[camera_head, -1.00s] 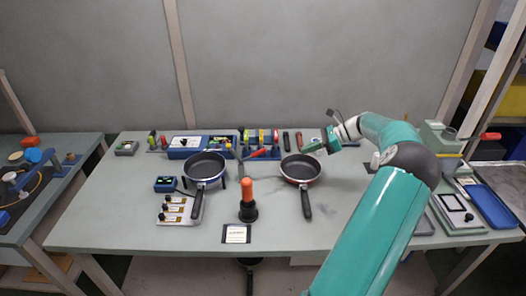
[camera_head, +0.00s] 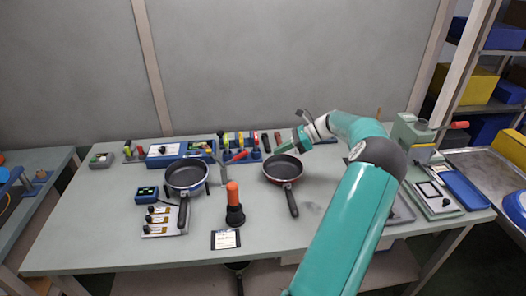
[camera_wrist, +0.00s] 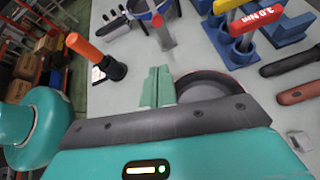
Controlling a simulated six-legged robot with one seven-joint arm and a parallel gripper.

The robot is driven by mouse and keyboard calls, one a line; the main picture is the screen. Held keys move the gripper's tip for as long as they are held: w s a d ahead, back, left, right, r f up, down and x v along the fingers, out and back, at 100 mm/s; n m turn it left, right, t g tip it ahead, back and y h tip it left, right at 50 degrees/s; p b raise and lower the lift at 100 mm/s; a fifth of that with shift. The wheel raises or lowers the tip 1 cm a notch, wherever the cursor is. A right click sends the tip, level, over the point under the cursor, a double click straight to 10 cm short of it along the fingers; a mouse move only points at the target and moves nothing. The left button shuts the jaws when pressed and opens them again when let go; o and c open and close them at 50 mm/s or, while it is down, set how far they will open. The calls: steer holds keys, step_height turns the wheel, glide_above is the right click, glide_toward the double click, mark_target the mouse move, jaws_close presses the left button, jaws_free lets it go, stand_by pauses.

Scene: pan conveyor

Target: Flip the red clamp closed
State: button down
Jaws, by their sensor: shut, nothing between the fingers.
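The left pan (camera_head: 186,174) and an orange-handled tool in a black stand (camera_head: 234,207) are near the clamp. Blue holders with coloured tools line the back. A press with a red lever (camera_head: 459,125) is at right.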

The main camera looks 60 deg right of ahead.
mark_target(249, 152)
steer(key=w+a+f, duration=0.1)
steer(key=w+a, duration=0.5)
steer(key=w, duration=0.3)
steer(key=shift+f, duration=0.3)
steer(key=shift+a+r, duration=0.2)
steer(key=shift+r, duration=0.05)
stand_by(0.7)
steer(key=shift+w+a+r+g+h, duration=0.3)
steer(key=shift+r+g+h, duration=0.15)
steer(key=shift+r+g, duration=0.1)
steer(key=shift+w+a+r+g+h, duration=0.15)
steer(key=shift+w+r+g+h, duration=0.15)
steer(key=shift+r+g+h, duration=0.2)
steer(key=shift+w+a+r+g+h, duration=0.45)
steer(key=shift+g+h, duration=0.1)
steer(key=shift+g, duration=0.1)
steer(key=shift+w+a+r+g+h, duration=0.65)
steer(key=shift+w+g+h, duration=0.15)
steer(key=shift+g, duration=0.1)
steer(key=shift+w+a+r+g+h, duration=0.25)
steer(key=shift+w+a+g, duration=0.1)
steer(key=shift+w+a, duration=0.1)
steer(key=shift+w+a+r+g+h, duration=0.15)
steer(key=shift+w+a+g+h, duration=0.1)
steer(key=shift+w+a+g, duration=0.15)
